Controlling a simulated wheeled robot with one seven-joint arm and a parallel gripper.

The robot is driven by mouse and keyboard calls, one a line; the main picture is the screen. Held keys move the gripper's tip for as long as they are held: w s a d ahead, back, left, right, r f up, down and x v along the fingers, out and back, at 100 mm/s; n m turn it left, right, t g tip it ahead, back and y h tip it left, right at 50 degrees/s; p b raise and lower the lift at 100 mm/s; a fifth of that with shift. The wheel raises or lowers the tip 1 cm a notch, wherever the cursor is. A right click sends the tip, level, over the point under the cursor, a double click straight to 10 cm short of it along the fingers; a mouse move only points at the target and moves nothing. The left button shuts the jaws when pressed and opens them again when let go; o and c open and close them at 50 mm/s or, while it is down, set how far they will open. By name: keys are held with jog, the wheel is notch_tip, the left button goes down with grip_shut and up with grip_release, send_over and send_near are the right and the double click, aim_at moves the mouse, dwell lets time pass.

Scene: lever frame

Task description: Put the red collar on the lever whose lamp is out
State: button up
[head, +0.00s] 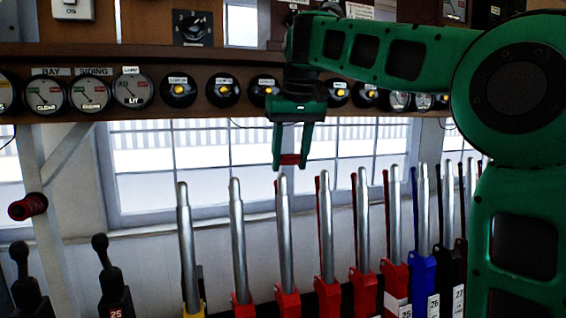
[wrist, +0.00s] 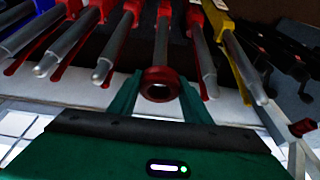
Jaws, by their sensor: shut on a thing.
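My gripper (head: 290,160) is shut on a red collar (head: 290,159), a ring whose open hole faces the camera in the wrist view (wrist: 160,84). In the head view the collar is just above the tip of a silver lever with a red base (head: 284,235). In the wrist view this lever (wrist: 162,45) runs up behind the collar; I cannot tell whether they touch. Round lamps line the shelf above the levers. The lamps I see clearly, such as the left one (head: 180,90) and the right one (head: 337,92), have yellow centres. My arm hides part of the row.
A yellow-based lever (head: 188,245) and a red-based one (head: 239,250) stand left; several red levers and a blue one (head: 423,240) stand close on the right. Red rings sit on a peg (head: 28,207) at far left. The wooden shelf (head: 130,112) runs above the levers.

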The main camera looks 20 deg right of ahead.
aim_at(283, 176)
jog(key=shift+w+f, duration=0.3)
jog(key=shift+w, duration=0.8)
jog(key=shift+w+f, duration=0.35)
jog(key=shift+w, duration=0.8)
jog(key=shift+w+f, duration=0.3)
jog(key=shift+w, duration=0.8)
jog(key=shift+s, duration=0.25)
jog(key=shift+f, duration=0.25)
jog(key=shift+s+f, duration=0.1)
jog(key=shift+f, duration=0.2)
jog(key=shift+s+f, duration=0.2)
jog(key=shift+f, duration=0.75)
jog(key=shift+s+f, duration=0.15)
jog(key=shift+f, duration=0.8)
jog(key=shift+f, duration=0.3)
jog(key=shift+s+f, duration=0.1)
jog(key=shift+f, duration=0.05)
